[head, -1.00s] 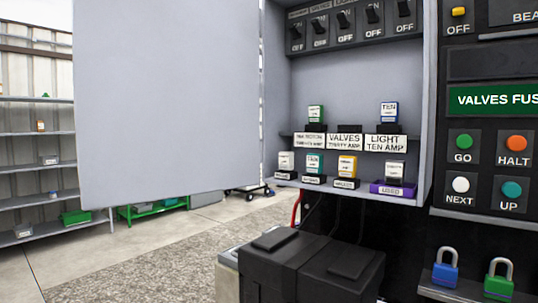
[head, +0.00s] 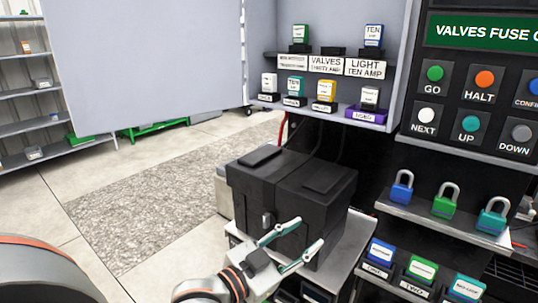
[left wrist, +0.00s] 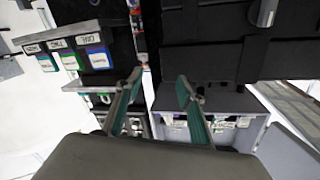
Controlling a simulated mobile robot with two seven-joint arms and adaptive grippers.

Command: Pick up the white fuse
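Two small white fuses show in the head view. One white fuse (head: 269,81) stands at the left end of the cabinet's lower shelf, on a black base. Another white fuse (head: 370,97) stands at the right end, on a purple base labelled USED. My left gripper (head: 309,232) is open and empty, in front of the black box, lower than the fuses and well apart from them. Its spread fingers (left wrist: 160,79) also show in the left wrist view with nothing between them. My right gripper is in neither view.
A black box (head: 260,186) stands below the fuse cabinet. The grey cabinet door (head: 140,60) hangs open at left. Teal and yellow fuses stand between the white ones. Padlocks (head: 401,187) and a button panel (head: 475,78) are at right. Open floor lies at left.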

